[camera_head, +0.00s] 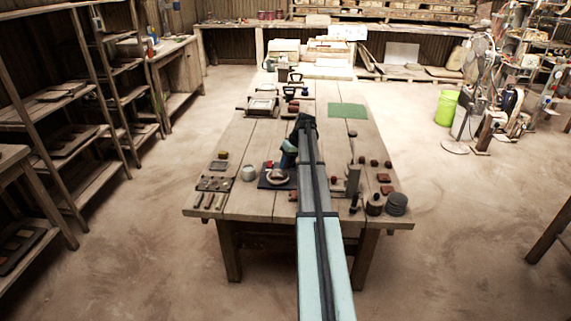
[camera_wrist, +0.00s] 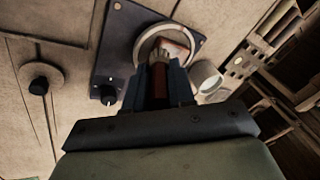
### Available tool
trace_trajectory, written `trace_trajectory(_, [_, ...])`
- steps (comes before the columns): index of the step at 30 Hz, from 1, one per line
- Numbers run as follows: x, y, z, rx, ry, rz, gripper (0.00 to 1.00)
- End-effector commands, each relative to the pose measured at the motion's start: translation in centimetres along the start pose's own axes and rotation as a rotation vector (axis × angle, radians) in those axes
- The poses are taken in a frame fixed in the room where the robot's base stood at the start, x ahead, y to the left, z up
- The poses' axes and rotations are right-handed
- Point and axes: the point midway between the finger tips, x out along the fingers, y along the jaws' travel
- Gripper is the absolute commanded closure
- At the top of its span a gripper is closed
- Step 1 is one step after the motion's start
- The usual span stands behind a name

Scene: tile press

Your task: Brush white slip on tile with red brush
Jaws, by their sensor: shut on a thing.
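My gripper (camera_head: 288,158) is above the near half of the wooden table, pointing down toward a round pale-rimmed dish (camera_head: 277,176). In the wrist view its blue fingers (camera_wrist: 159,88) are shut on a dark red handle (camera_wrist: 158,76), which looks like the red brush. The brush's far end points into the dish (camera_wrist: 141,51). Inside the dish is a reddish piece with a whitish top (camera_wrist: 177,46); I cannot tell whether it is the tile, or whether the brush touches it. The dish sits on a dark square plate (camera_wrist: 124,22).
A white cup (camera_head: 248,173) stands left of the dish. A dark knobbed part (camera_wrist: 108,94) is close to my fingers. A tray of small pieces (camera_head: 214,184) lies at the left. Dark round pots (camera_head: 397,203) stand at the right edge. A green mat (camera_head: 348,111) lies farther back.

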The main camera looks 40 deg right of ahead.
Motion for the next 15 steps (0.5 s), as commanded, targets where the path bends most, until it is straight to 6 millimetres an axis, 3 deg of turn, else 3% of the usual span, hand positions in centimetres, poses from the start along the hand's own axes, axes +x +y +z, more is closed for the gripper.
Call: trace_trajectory(15, [1.5,-3.7,-2.8,-0.001,0.0,-0.001,1.0])
